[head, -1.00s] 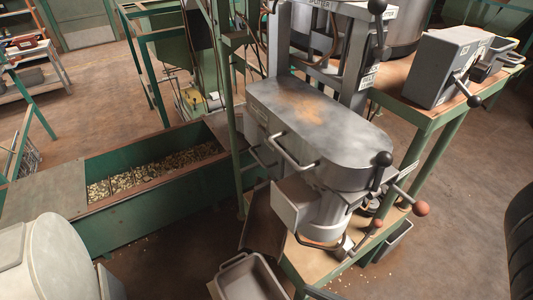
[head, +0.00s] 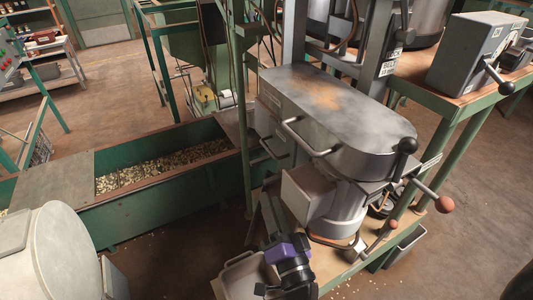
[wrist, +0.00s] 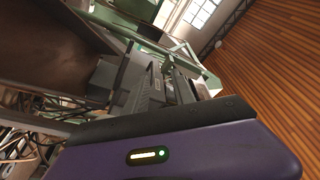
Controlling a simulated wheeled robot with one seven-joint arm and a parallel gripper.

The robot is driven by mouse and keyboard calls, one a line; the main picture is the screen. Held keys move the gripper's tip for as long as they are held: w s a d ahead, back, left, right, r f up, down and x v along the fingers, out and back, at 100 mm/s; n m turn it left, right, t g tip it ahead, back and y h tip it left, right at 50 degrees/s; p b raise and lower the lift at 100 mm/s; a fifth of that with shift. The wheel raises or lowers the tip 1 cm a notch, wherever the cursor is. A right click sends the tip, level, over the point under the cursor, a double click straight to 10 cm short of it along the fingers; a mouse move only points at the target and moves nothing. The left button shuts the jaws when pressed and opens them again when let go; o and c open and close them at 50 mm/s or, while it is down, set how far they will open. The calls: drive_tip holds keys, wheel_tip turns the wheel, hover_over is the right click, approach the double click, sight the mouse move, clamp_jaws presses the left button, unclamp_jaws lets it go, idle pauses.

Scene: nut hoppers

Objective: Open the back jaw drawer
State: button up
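The grey machine (head: 345,115) stands at the middle right of the head view, with a rounded, rust-stained top. One bar handle (head: 305,138) is on its long side and another bar handle (head: 272,148) sits lower and further back. I cannot tell which one belongs to the back jaw drawer, and no drawer visibly stands open. My gripper (head: 274,222), with its purple and black wrist, is below and in front of the machine, apart from both handles. Its fingers are dark and unclear. The wrist view mostly shows my purple housing; no handle is clear there.
A lever with a red-brown knob (head: 445,204) juts out at the right. A green post (head: 241,120) stands left of the machine. A green trough (head: 165,200) of nuts lies left.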

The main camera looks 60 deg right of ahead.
sight(267, 147)
drive_tip(key=w+d+r+m, duration=0.1)
drive_tip(key=w+d, duration=0.2)
drive_tip(key=d, duration=0.1)
drive_tip(key=w+d+m+g+h+p, duration=0.1)
drive_tip(key=w+d, duration=0.3)
drive_tip(key=d, duration=0.1)
drive_tip(key=w+d+r+m+h+p, duration=0.1)
drive_tip(key=w+d, duration=0.3)
drive_tip(key=shift+d+r, duration=0.15)
drive_tip(key=shift+r, duration=0.2)
clamp_jaws()
idle(1.1)
